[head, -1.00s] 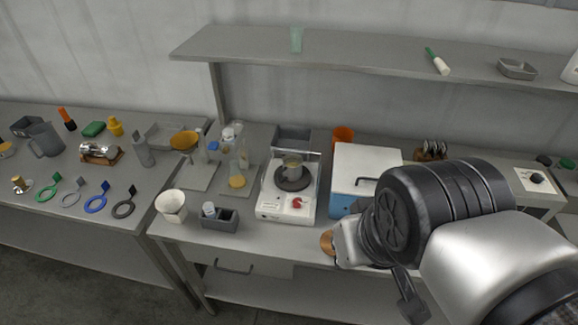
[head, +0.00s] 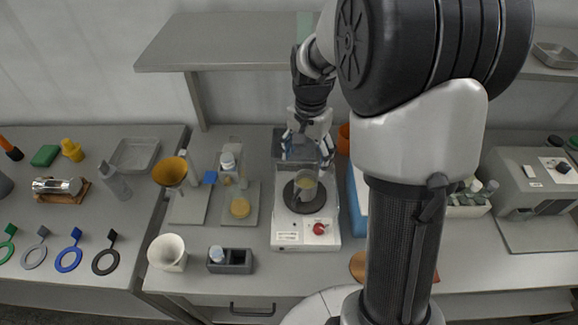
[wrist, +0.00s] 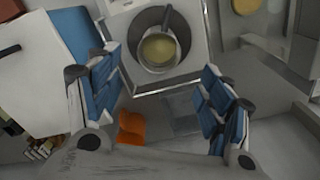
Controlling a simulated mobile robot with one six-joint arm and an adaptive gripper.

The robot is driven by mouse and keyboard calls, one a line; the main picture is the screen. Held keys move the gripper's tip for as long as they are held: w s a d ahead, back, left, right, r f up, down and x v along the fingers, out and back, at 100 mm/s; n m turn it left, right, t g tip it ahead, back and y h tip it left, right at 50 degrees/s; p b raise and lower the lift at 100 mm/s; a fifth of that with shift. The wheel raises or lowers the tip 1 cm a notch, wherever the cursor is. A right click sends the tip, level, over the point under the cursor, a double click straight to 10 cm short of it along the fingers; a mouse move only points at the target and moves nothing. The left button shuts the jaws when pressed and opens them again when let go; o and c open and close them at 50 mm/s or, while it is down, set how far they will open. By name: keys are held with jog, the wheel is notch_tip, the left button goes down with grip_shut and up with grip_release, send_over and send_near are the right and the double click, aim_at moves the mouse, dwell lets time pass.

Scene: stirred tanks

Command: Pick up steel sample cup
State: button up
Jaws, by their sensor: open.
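The steel sample cup (head: 306,184) stands on the dark round plate of the white stirrer (head: 304,232) and holds something yellowish. In the wrist view the cup (wrist: 158,50) is near the top centre, with a dark handle or rod reaching up from it. My gripper (head: 306,150) is open and empty, above and behind the cup, over the back of the stirrer. In the wrist view my two blue-padded fingers (wrist: 161,68) are spread wide, with the cup beyond their tips and not touched.
A grey bin (head: 292,136) stands behind the stirrer, and an orange cup (head: 343,138) is behind to its right. A white and blue box, partly hidden by my arm, stands right of it. The shelf (head: 215,45) hangs above.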

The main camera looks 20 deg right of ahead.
aim_at(304, 183)
jog(key=shift+s+a+f+b, duration=0.1)
jog(key=shift+f+b, duration=0.9)
jog(key=shift+f, duration=1.75)
jog(key=shift+s+a+f+b, duration=0.1)
jog(key=shift+f+b, duration=0.85)
jog(key=shift+f, duration=1.8)
jog(key=shift+r, duration=0.1)
jog(key=c, duration=1.2)
